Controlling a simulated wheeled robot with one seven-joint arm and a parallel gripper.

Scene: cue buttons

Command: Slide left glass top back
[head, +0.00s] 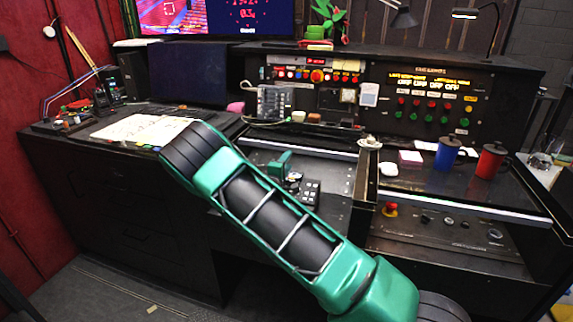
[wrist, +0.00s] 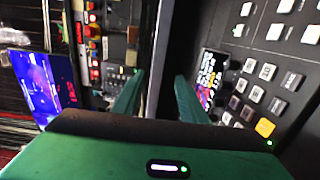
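The left glass top (head: 312,150) shows by its pale metal front strip, which lies toward the back of the left bay. In front of the strip, the keypad panel (head: 311,190) is uncovered. My gripper (head: 283,162) is over this bay, small and partly hidden behind my arm in the head view. In the wrist view, my gripper (wrist: 157,98) has its two green fingers apart, with the strip (wrist: 161,50) running between them. I cannot tell whether either finger touches it. Keypad buttons (wrist: 262,85) lie to the right of the fingers.
The right glass top (head: 460,203) has its metal strip near the front. A blue mug (head: 446,155) and a red mug (head: 489,161) stand on that side. The button console (head: 318,75) rises behind. White papers (head: 150,130) lie on the left desk.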

